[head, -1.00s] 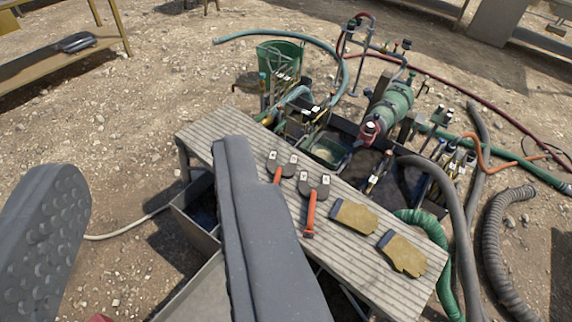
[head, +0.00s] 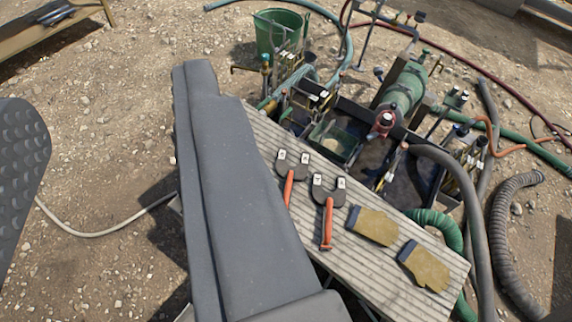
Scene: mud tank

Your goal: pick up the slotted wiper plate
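Two dark, U-shaped slotted plates with orange-red handles lie side by side on the slatted bench (head: 368,279). The left slotted plate (head: 291,166) has its handle's lower end close to or behind my gripper's right finger. The right slotted plate (head: 328,192) shows whole. Both have white tags on their prongs; I cannot tell which one is the wiper plate. My gripper (head: 105,95) is open and empty, with gravel showing between its fingers. Its studded left finger is cut off by the picture edge. Its large grey right finger covers the bench's left end, left of both plates.
Two tan gloves (head: 372,226) (head: 425,266) lie right of the plates. Behind the bench stand a green pump (head: 403,92), valves, a dark tank and a green bucket (head: 279,35). Hoses crowd the right side. Open gravel lies left; a yellow-framed table (head: 62,17) is top left.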

